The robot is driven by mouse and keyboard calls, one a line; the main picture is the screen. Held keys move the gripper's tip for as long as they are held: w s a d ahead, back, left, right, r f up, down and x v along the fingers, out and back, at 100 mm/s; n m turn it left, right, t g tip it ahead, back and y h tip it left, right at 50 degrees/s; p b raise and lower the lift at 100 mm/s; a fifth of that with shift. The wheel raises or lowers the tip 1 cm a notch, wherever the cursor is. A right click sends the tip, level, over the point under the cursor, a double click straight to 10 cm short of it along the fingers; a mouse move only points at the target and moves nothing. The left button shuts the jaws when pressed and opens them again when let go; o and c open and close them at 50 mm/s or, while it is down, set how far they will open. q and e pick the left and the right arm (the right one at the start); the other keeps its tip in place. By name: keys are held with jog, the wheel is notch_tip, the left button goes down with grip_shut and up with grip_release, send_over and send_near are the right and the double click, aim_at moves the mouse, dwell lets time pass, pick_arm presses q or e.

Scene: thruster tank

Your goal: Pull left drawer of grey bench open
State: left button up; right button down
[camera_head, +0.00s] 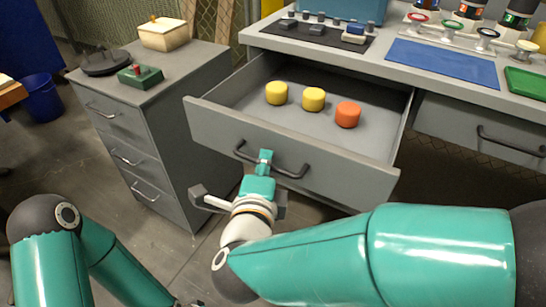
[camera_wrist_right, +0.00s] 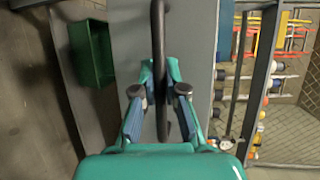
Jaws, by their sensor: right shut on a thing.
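The left drawer (camera_head: 290,150) of the grey bench (camera_head: 415,66) stands well out from the bench in the head view. Inside it lie two yellow round pieces (camera_head: 277,92) (camera_head: 313,99) and one orange round piece (camera_head: 348,114). Its dark bar handle (camera_head: 290,172) is on the front face. My right gripper (camera_head: 264,158) is shut on the handle near its left part. The wrist view shows the handle (camera_wrist_right: 159,50) running between the two fingers (camera_wrist_right: 158,98). My left arm shows at lower left, but its gripper is out of the picture.
A grey cabinet (camera_head: 165,150) with several drawers stands left of the open drawer. The bench's right drawer (camera_head: 480,132) is shut. A blue mat (camera_head: 442,62) and a green tray (camera_head: 524,83) lie on the bench top. A blue bin (camera_head: 41,98) stands at far left.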

jog(key=shift+s+f, duration=0.2)
jog(key=shift+f, duration=0.05)
jog(key=c, duration=1.2)
grip_release()
jog(key=shift+a+r, duration=0.1)
jog(key=shift+r, duration=0.1)
